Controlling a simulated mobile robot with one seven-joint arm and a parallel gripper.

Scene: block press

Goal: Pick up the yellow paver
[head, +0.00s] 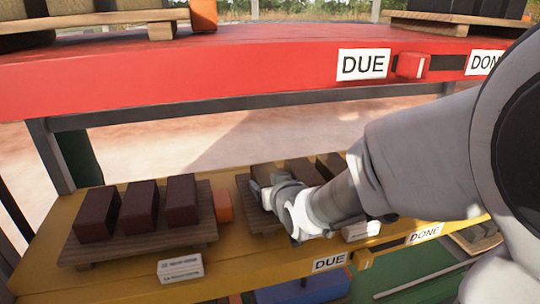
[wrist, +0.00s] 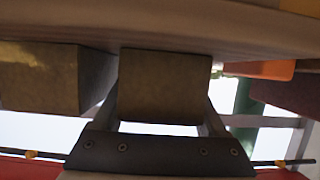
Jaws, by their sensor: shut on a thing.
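My gripper (head: 267,192) reaches over the front of the right-hand pallet on the yellow shelf. It is shut on a dull yellow-brown paver (wrist: 163,85), the leftmost on that pallet in the head view (head: 264,172). In the wrist view the paver sits between both fingers and appears against the pallet board, with no clear gap. A similar paver (wrist: 40,78) stands beside it, apart from the fingers. In the head view my gripper and arm hide part of the held paver and the pallet.
Dark red-brown pavers (head: 138,207) stand on the left pallet (head: 150,244). An orange block (head: 223,204) stands between the pallets. A red shelf (head: 210,68) runs above. The yellow shelf (head: 236,272) has white labels and a DUE sign (head: 329,262) at its front.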

